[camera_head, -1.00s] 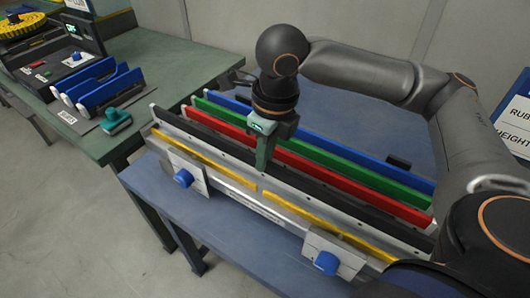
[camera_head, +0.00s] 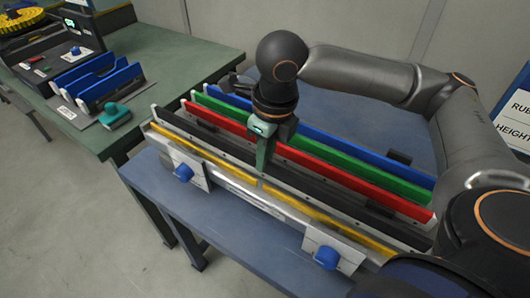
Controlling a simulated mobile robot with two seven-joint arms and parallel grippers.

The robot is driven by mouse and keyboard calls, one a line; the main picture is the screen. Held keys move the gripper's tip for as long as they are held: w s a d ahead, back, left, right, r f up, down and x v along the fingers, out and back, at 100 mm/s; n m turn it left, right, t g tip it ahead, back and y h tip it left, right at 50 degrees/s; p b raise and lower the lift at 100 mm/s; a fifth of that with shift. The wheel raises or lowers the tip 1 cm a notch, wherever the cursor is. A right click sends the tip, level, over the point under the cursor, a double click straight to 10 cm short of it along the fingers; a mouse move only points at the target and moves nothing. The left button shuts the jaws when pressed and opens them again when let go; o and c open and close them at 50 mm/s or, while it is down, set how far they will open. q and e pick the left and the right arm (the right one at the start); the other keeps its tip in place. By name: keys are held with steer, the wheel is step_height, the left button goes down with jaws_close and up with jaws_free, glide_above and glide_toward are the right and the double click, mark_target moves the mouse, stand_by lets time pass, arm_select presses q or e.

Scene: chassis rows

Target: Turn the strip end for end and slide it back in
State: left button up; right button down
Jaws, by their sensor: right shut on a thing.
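A long chassis on the blue bench holds parallel rows: a black strip (camera_head: 320,192) in front, then a red strip (camera_head: 330,178), a green strip (camera_head: 345,173) and a blue strip (camera_head: 365,157). A yellow strip (camera_head: 312,214) runs along the front edge, behind two pale plates with blue knobs (camera_head: 326,257). My right gripper (camera_head: 263,166) points down at the middle of the front row, between the yellow and red strips. It is shut on a thin strip there; its fingers hide the exact grip. My left gripper is out of view.
A green bench (camera_head: 165,60) on the left carries a rack with blue dividers (camera_head: 105,80) and a teal-handled tool (camera_head: 115,113). A sign (camera_head: 515,115) stands at the right edge. The blue bench (camera_head: 230,235) has a bare strip in front of the chassis.

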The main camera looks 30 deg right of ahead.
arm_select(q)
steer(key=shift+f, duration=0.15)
arm_select(e)
steer(key=shift+f, duration=0.4)
arm_select(q)
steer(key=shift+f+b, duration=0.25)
steer(key=shift+b, duration=0.15)
arm_select(e)
steer(key=shift+f, duration=0.75)
steer(key=shift+f, duration=0.1)
steer(key=c, duration=0.8)
jaws_free()
steer(key=shift+r, duration=0.3)
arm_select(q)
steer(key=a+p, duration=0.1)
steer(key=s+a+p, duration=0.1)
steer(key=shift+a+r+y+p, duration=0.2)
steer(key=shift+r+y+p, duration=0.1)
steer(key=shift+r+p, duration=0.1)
arm_select(e)
step_height(320, 180, up, 12)
steer(key=s, duration=0.1)
steer(key=shift+s+d, duration=0.25)
steer(key=shift+d, duration=0.05)
